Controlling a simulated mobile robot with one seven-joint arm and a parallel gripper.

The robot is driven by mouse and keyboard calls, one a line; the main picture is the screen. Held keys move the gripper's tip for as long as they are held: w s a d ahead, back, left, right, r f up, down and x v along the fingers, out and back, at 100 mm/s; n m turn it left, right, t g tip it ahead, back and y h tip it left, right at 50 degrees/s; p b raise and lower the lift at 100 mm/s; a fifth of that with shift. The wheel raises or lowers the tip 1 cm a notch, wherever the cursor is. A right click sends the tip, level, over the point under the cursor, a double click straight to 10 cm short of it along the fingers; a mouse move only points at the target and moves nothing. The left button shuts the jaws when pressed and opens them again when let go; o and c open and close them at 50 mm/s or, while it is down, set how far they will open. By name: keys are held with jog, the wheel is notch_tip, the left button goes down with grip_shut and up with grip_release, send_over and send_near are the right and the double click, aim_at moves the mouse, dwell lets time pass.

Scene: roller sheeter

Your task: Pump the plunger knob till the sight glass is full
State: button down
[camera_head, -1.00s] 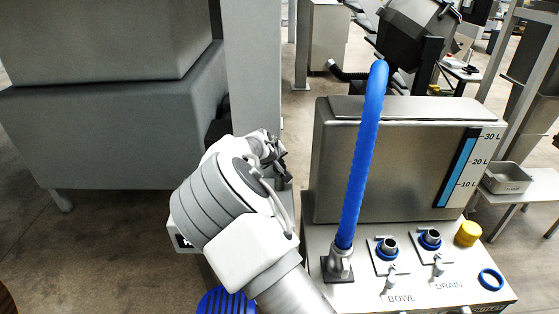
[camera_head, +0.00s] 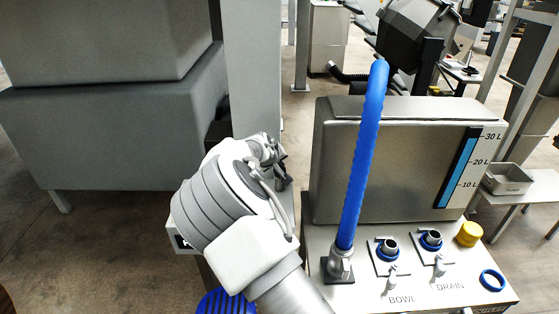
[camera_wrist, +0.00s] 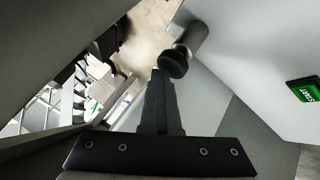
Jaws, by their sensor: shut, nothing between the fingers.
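A dark round knob (camera_wrist: 172,63) on a grey cylindrical stem shows in the wrist view, beside a pale panel; I take it for the plunger knob. My gripper (camera_wrist: 161,76) is shut and empty, with its fingertips right by the knob in the picture; I cannot tell whether they touch. In the head view my gripper (camera_head: 281,180) is small and partly hidden by my arm, and the knob cannot be made out. The sight glass (camera_head: 458,170) on the steel tank is a slanted strip marked 10, 20 and 30 L, with blue along most of its length.
A green START button (camera_wrist: 304,91) is at right in the wrist view. The steel tank (camera_head: 385,170) has a blue hose (camera_head: 360,160) in front, with BOWL and DRAIN ports and a yellow cap (camera_head: 468,234) below. A grey column (camera_head: 253,70) stands behind my arm.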

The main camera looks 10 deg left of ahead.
jog(key=shift+r+p, duration=1.2)
jog(key=shift+r, duration=1.1)
jog(key=shift+r, duration=0.1)
notch_tip(320, 180, up, 5)
jog(key=shift+f+p, duration=0.1)
jog(key=shift+p, duration=1.15)
